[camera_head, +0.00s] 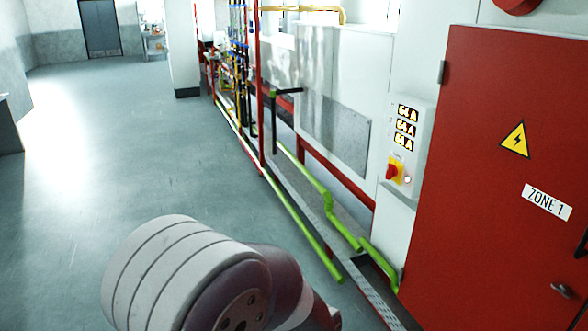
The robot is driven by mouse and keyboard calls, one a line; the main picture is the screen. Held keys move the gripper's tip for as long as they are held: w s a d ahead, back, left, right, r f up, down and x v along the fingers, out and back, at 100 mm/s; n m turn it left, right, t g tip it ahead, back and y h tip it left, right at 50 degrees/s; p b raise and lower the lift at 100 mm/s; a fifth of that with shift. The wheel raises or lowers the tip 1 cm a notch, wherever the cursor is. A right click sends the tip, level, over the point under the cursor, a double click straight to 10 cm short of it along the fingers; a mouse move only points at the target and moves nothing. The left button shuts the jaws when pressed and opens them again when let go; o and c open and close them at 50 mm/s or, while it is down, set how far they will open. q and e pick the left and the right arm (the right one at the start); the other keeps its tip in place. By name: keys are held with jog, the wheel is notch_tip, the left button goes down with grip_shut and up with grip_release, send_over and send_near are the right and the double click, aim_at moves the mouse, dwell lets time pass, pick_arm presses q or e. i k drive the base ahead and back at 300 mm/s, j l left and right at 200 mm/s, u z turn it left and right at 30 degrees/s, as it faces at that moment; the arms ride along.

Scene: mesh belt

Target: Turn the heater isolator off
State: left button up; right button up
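The heater isolator is a red rotary handle (392,171) on a yellow plate (401,166). It sits low on a light grey control box (424,130) on the side of the machine, right of the picture's middle. Three lit displays (406,128) reading about 64 A stand above it. A small pale lamp (407,180) is beside the handle. The handle's exact angle is too small to tell. One of my arm's grey links shows at the bottom, below and left of the isolator and apart from it. Neither gripper's fingers are in view.
A red cabinet door (480,190) marked ZONE 1, with a yellow warning triangle (515,140), fills the right. Green pipes (302,222) run low along the machine's base. The grey floor (120,150) at left is clear.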

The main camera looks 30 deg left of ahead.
aim_at(391, 171)
jog(key=u, duration=0.55)
jog(key=i+j+z, duration=0.2)
jog(key=i+j, duration=0.5)
jog(key=i, duration=0.15)
jog(key=i+j+z, duration=0.2)
jog(key=i+j, duration=0.6)
jog(key=i+j+z, duration=0.2)
jog(key=i+j, duration=0.6)
jog(key=j, duration=0.15)
